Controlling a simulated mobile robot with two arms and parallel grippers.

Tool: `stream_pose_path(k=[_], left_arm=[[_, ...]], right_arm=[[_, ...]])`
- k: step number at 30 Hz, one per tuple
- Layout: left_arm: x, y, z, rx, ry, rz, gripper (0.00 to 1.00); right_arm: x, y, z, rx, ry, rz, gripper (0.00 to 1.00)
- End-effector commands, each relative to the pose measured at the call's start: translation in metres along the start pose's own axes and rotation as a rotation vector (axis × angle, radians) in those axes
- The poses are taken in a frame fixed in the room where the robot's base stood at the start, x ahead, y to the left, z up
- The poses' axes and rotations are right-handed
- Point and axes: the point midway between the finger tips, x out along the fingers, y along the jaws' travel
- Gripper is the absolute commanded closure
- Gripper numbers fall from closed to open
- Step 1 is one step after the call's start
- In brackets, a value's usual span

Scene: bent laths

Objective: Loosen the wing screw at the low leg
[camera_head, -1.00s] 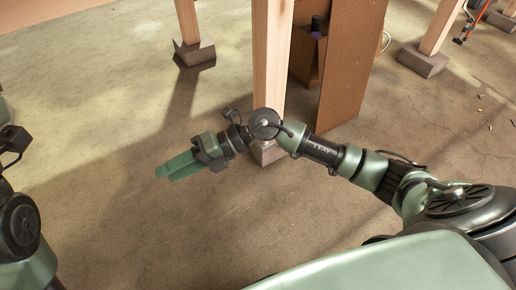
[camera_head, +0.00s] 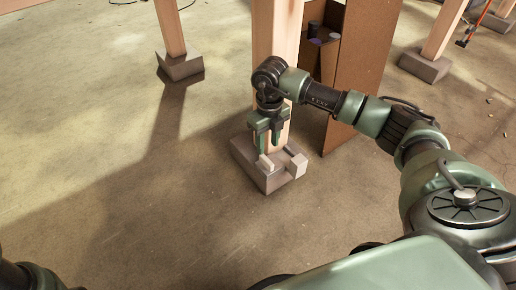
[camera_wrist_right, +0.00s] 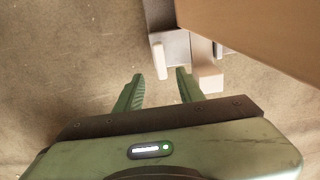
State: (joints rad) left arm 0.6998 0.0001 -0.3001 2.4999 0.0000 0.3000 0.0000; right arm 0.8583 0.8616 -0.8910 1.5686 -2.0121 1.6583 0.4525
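A wooden leg (camera_head: 278,35) stands on a grey block foot (camera_head: 268,180) in the middle of the head view. A pale upright piece (camera_head: 265,163) and a pale square block (camera_head: 297,166) sit on the foot. In the right wrist view, the pale piece (camera_wrist_right: 159,59) and the square block (camera_wrist_right: 208,78) lie just beyond the fingertips. My right gripper (camera_head: 268,146) points down beside the leg, over the foot. Its fingers (camera_wrist_right: 159,82) are apart with nothing between them. I cannot make out a wing screw for certain. My left gripper is out of view.
A brown panel (camera_head: 361,70) stands right of the leg. Other legs on block feet stand at the back left (camera_head: 180,66) and back right (camera_head: 424,66). The concrete floor (camera_head: 110,180) on the left is clear.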

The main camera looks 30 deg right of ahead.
Motion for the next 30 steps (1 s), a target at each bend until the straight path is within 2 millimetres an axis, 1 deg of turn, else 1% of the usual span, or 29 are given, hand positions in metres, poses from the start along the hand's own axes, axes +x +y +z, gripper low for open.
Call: stream_pose_path(k=[4, 7, 11, 15, 18, 21, 28, 29, 30], left_arm=[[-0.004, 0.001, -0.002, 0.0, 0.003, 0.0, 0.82], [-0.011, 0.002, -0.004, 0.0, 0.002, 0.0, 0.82], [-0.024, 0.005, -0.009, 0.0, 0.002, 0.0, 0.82], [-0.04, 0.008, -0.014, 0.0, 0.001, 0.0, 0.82], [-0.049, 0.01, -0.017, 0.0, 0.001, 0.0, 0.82], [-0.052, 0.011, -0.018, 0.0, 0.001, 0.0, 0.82], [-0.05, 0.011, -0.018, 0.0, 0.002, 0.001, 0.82], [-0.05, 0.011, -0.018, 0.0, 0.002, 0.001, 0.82], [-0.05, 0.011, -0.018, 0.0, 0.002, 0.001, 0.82]], right_arm=[[0.006, -0.001, -0.001, 0.002, 0.002, -0.004, 0.62], [0.016, -0.001, -0.001, 0.001, 0.003, -0.003, 0.62], [0.036, -0.001, -0.001, 0.001, 0.004, -0.002, 0.62], [0.061, -0.001, -0.001, 0.002, 0.003, -0.002, 0.62], [0.073, -0.001, 0.0, 0.001, 0.001, -0.002, 0.62], [0.079, -0.001, 0.0, 0.001, 0.001, -0.002, 0.62], [0.078, -0.001, 0.0, 0.001, 0.001, -0.001, 0.62], [0.078, -0.001, 0.0, 0.001, 0.001, -0.001, 0.65], [0.078, -0.001, 0.0, 0.001, 0.001, -0.001, 0.76]])
